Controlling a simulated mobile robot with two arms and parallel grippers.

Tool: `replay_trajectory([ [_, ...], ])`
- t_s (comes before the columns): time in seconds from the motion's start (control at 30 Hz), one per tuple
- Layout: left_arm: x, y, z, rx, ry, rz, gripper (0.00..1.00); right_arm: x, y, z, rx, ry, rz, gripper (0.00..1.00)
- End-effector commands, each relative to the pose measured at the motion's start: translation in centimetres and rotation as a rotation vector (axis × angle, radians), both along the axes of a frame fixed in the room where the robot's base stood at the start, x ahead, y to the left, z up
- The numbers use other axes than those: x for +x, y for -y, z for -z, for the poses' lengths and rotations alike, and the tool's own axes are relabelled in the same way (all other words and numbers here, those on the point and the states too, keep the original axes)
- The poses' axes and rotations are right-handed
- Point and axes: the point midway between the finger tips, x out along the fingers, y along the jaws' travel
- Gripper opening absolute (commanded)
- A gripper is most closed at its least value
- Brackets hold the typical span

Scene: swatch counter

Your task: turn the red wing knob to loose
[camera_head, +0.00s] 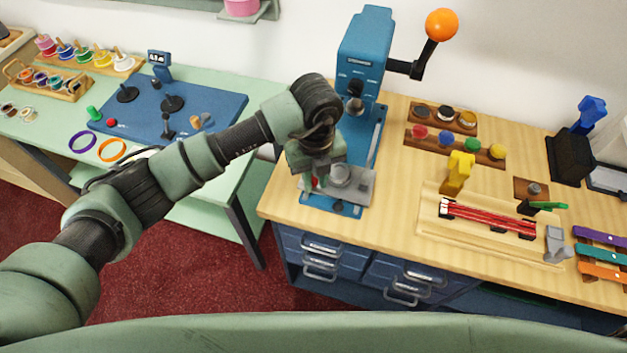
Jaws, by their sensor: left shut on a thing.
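The blue press (362,62) stands at the left end of the wooden counter. A grey metal block (351,187) sits on its blue base. A small part of the red wing knob (314,183) shows at the left side of this block. My left gripper (314,186) points down over the knob and is shut on it. The fingers and wrist hide most of the knob, so I cannot tell its turned angle. No loose marking is readable. My right gripper is not in view.
The press's lever with an orange ball (442,25) sticks out to the right. A yellow clamp (459,172) and a wooden tray with red strips (488,217) stand to the right. The green table (225,95) at left holds a blue board, rings and spools.

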Motion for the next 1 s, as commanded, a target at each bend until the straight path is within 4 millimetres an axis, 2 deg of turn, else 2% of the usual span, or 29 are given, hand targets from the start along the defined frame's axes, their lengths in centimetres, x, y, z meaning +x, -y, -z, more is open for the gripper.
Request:
replay_trajectory([
  [0.6, 0.6, 0.7, -0.1, -0.002, 0.003, -0.579, 0.00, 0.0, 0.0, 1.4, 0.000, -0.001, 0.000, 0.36],
  [1.0, 0.9, 0.9, -0.1, -0.001, 0.003, -0.855, 0.00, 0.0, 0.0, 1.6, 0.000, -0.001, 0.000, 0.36],
])
